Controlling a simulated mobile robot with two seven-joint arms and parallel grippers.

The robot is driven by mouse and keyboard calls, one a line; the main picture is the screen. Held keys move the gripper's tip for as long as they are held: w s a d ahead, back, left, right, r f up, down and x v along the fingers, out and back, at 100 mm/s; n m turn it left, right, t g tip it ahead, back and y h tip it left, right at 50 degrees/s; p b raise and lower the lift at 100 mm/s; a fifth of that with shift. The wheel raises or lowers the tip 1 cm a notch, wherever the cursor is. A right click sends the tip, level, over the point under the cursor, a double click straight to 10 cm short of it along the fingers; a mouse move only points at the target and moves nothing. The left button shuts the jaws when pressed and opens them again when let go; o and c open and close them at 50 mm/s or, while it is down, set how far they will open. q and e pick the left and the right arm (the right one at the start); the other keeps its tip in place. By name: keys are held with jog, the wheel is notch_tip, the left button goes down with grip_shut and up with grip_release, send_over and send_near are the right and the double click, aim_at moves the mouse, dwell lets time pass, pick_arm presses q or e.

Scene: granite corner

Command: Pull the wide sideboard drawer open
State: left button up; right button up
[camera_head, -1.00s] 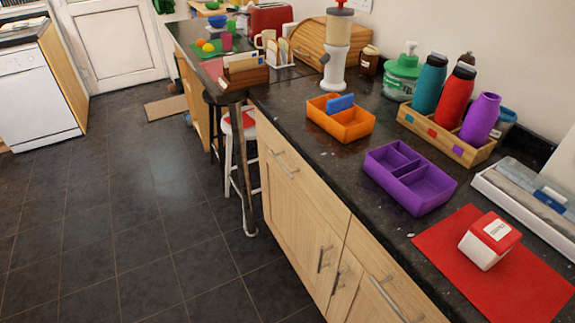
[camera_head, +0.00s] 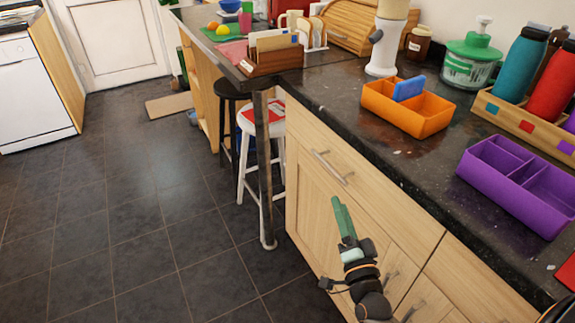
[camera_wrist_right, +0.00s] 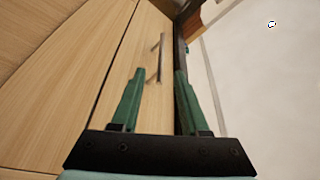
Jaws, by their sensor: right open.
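The wide sideboard drawer (camera_head: 385,211) is a pale wood front just under the dark worktop, and it looks closed. Its slim metal bar handle (camera_head: 330,167) is on the front. My right gripper (camera_head: 339,208), with green fingers, is in front of the sideboard, a little below the handle in the head view. In the right wrist view the gripper (camera_wrist_right: 159,73) is open and nothing is between its fingers. The handle (camera_wrist_right: 161,59) shows upright ahead of the fingertips, roughly between them, apart from them. My left gripper is not in view.
On the worktop (camera_head: 330,90) stand an orange box (camera_head: 408,118), a purple divided tray (camera_head: 515,197) and a bottle crate (camera_head: 525,127). A white stool (camera_head: 262,140) stands left of the sideboard. The tiled floor (camera_head: 150,230) on the left is clear.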

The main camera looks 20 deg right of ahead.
aim_at(328, 164)
jog(key=x, duration=0.6)
jog(key=b+x, duration=0.1)
jog(key=x, duration=0.6)
jog(key=shift+d+r, duration=0.1)
jog(key=shift+r, duration=0.15)
grip_shut()
dwell(1.1)
